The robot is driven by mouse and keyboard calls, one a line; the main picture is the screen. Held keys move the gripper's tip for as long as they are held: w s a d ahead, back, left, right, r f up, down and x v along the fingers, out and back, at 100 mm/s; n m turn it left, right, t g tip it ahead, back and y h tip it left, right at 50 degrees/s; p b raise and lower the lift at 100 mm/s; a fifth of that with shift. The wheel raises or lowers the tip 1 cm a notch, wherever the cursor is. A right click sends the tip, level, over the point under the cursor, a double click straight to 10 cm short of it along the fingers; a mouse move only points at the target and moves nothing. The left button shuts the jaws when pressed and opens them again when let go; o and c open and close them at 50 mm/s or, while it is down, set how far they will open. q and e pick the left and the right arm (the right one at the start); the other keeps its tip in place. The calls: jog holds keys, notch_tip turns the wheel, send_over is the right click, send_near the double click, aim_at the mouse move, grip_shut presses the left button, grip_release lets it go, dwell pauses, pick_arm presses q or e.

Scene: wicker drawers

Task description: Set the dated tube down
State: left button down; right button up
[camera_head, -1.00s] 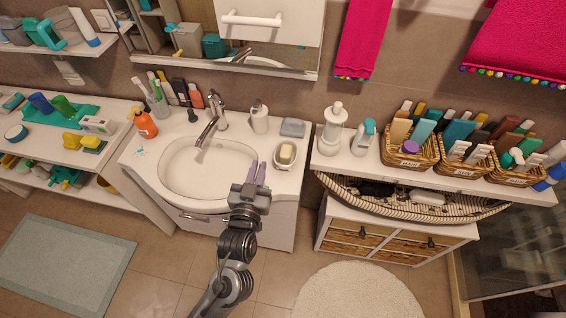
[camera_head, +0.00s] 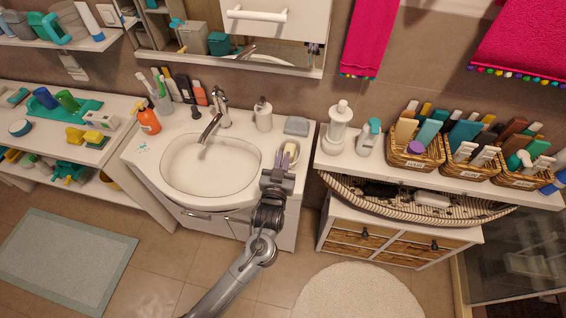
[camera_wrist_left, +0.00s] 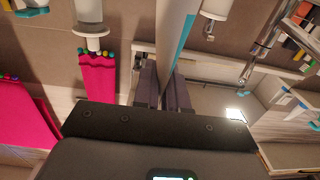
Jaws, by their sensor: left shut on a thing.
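My left gripper (camera_head: 285,157) is over the right part of the washbasin counter (camera_head: 272,182), in front of the soap dish (camera_head: 299,161). In the left wrist view the gripper (camera_wrist_left: 163,82) is shut on a pale tube (camera_wrist_left: 172,35) with a teal stripe, which runs up out of the picture. No date is readable on it. In the head view the tube cannot be told apart from the fingers. Whether it touches the counter cannot be told. My right gripper is not in view.
A yellow soap (camera_head: 291,147) lies in the dish. A grey block (camera_head: 297,126) and a white soap pump (camera_head: 263,114) stand behind it. The basin (camera_head: 208,165) is empty. Wicker baskets (camera_head: 414,158) of bottles and tubes fill the right shelf; a white dispenser (camera_head: 338,125) stands left of them.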

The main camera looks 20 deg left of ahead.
pick_arm(q)
jog(key=shift+f, duration=0.9)
jog(key=c, duration=1.2)
grip_release()
jog(key=shift+o, duration=0.2)
